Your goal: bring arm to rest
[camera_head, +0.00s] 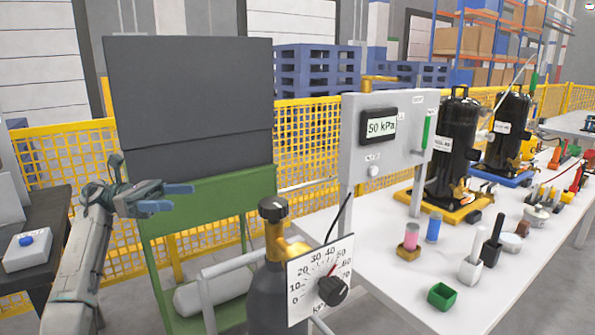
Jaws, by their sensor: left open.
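My left arm comes up from the lower left. Its left gripper (182,197) is open and empty, with blue fingertips pointing right. It shows in front of the green stand (215,195) and apart from anything it could hold. My right gripper is not in the view.
A dark panel (190,100) tops the green stand. A gas cylinder (272,290) with a dial (318,280) stands at centre front. A white table (390,265) on the right bears a 50 kPa gauge panel (400,140), black compressors (453,150) and small parts. A dark table (45,250) stands left.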

